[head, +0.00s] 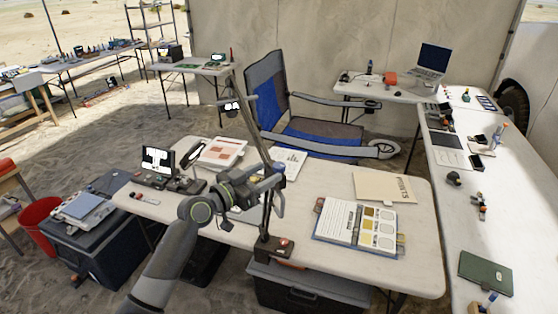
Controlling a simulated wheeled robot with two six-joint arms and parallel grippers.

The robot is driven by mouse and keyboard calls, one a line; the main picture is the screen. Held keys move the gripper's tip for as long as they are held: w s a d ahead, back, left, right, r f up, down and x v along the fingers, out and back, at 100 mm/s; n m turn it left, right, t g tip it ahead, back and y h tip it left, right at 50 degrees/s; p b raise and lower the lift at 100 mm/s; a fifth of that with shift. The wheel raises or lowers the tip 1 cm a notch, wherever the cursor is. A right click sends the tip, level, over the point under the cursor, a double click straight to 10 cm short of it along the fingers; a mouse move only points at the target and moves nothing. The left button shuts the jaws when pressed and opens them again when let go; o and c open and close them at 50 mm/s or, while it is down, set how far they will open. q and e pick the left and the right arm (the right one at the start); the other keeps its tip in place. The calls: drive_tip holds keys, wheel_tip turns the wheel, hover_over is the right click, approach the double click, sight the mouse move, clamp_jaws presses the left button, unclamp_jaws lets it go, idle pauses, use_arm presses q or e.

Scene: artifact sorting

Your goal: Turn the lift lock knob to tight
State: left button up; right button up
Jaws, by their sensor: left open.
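A dark stand (265,226) is fixed at the near edge of the main table, with a long slanted bar (250,125) rising from it. A small red part (284,242) shows on the stand's base. I cannot make out for certain which part is the lift lock knob; it may be hidden behind my gripper. My left gripper (275,182) is open and overlaps the joint between stand and bar. I cannot tell whether it touches them. My right gripper is not in view.
The main table (300,220) holds an open notebook (358,224), a folder (384,187) and a small screen (158,159). A blue camp chair (290,125) stands behind it. A side table (520,215) runs along the right. Dark bins (310,288) sit below.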

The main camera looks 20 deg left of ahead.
sight(279, 165)
use_arm(q)
drive_tip(key=shift+p+x, duration=0.65)
drive_tip(key=shift+x, duration=2.15)
drive_tip(key=shift+c, duration=0.4)
drive_tip(key=c, duration=0.9)
drive_tip(key=shift+f+b, duration=0.1)
drive_tip(key=shift+b, duration=0.4)
drive_tip(key=m+g+h+b, duration=0.6)
drive_tip(key=g+h+b, duration=0.1)
drive_tip(key=b, duration=1.5)
drive_tip(key=shift+f, duration=0.15)
drive_tip(key=shift+m+g+h+b, duration=0.4)
drive_tip(key=shift+m+g+b, duration=0.4)
drive_tip(key=shift+g+b, duration=0.3)
drive_tip(key=shift+m+g+h+b, duration=0.3)
drive_tip(key=shift+m+g+b, duration=0.3)
drive_tip(key=shift+g+b, duration=0.1)
drive_tip(key=shift+r+g, duration=0.25)
drive_tip(key=shift+g, duration=0.05)
